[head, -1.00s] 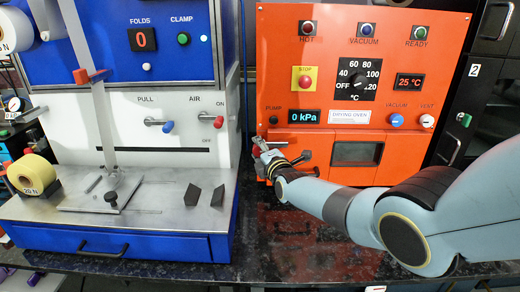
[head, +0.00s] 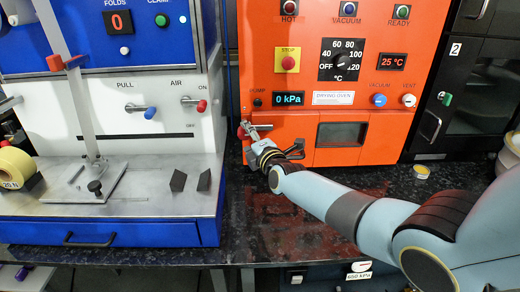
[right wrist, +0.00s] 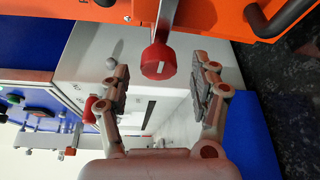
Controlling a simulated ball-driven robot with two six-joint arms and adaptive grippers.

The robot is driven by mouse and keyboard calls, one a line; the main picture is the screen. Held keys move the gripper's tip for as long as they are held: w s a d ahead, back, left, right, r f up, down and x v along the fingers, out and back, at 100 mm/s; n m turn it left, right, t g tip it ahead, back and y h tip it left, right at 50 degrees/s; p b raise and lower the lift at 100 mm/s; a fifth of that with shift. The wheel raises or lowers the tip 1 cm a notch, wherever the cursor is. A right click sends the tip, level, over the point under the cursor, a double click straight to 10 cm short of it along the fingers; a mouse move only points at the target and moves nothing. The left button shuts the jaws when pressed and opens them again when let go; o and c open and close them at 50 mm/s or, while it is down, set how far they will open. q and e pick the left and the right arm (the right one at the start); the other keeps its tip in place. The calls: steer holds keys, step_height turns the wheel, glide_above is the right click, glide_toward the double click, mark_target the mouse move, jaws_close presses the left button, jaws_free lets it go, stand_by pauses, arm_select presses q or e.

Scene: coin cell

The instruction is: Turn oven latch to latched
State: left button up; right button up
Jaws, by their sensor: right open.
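The orange drying oven (head: 410,62) stands right of centre in the head view, its front door shut. Its latch (head: 242,131) has a red knob at the lower left edge of the oven front. In the right wrist view the latch's red knob (right wrist: 158,62) ends a short metal lever coming from the orange panel. My right gripper (head: 252,131) is at the latch. In the right wrist view my right gripper (right wrist: 163,88) is open, with a finger on each side of the knob and gaps visible. My left gripper is not in view.
A dark door handle (head: 295,150) is close to the right gripper. The blue and white press machine (head: 105,155) stands to the left, its red-tipped air lever (head: 200,104) facing the oven. The dark counter (head: 290,205) in front of the oven is mostly clear.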

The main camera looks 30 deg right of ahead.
steer(key=s+a, duration=0.1)
steer(key=s, duration=0.7)
steer(key=shift+a+r, duration=0.2)
steer(key=shift+r, duration=0.1)
steer(key=shift+w, duration=0.1)
